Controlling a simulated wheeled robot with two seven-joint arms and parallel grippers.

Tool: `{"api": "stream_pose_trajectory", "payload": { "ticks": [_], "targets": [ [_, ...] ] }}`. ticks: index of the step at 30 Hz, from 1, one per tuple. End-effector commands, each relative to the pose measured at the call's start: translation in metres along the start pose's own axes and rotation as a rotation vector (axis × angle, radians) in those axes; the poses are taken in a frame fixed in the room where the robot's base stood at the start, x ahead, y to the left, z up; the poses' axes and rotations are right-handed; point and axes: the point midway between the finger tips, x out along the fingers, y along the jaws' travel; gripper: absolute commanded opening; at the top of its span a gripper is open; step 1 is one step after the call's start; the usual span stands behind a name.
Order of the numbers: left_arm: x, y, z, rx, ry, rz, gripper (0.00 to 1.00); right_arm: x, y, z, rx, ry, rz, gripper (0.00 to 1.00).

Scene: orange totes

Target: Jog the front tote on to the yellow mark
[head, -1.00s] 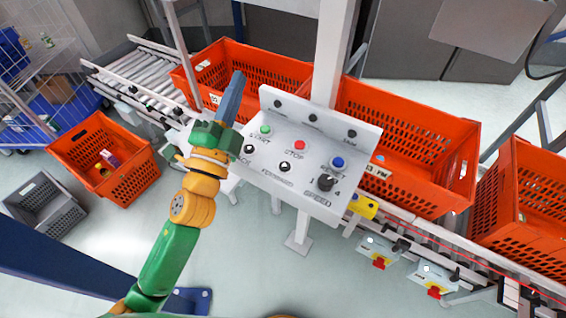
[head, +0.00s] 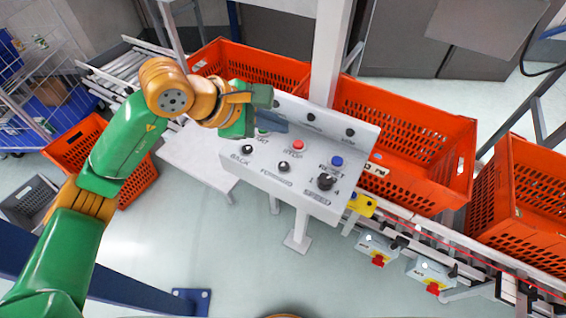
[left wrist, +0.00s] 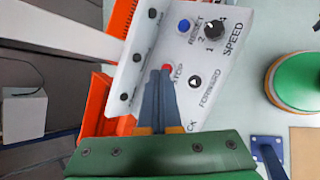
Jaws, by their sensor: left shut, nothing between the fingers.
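A white control panel (head: 262,171) carries a green START button, a red STOP button (head: 298,145), a blue RESET button (head: 337,160), black BACK (head: 247,149) and FORWARD (head: 284,168) buttons and a SPEED knob (head: 325,182). My left gripper (head: 279,125) is shut and empty over the panel's upper left, partly hiding START. In the left wrist view its fingertips (left wrist: 160,72) appear beside STOP; FORWARD (left wrist: 194,80) is to their right. Contact cannot be told. Orange totes stand behind the panel (head: 400,120), at back left (head: 265,68) and at right (head: 535,190). I cannot make out a yellow mark for certain.
A white post (head: 330,50) rises behind the panel. A yellow block (head: 361,205) sits at the conveyor edge, with boxes bearing red-and-yellow switches (head: 377,250) below. Another orange tote (head: 75,145) and a grey crate (head: 30,203) are at the left. Open floor lies in front.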

Motion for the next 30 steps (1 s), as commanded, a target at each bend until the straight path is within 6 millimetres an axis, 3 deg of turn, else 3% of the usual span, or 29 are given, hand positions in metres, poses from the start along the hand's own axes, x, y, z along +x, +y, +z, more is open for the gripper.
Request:
{"api": "stream_pose_trajectory", "payload": {
  "ticks": [14, 26, 30],
  "targets": [
    [0.006, -0.004, -0.004, -0.001, 0.0, -0.001, 0.0, 0.006, 0.001, 0.001, -0.001, 0.0, 0.001, 0.0],
    [0.044, -0.032, -0.032, -0.003, -0.002, 0.0, 0.0, 0.044, 0.001, 0.004, -0.001, -0.001, 0.003, 0.0],
    [0.059, -0.043, -0.042, -0.001, -0.001, 0.0, 0.0, 0.064, 0.001, 0.006, -0.001, -0.001, 0.003, 0.0]
  ]
}}
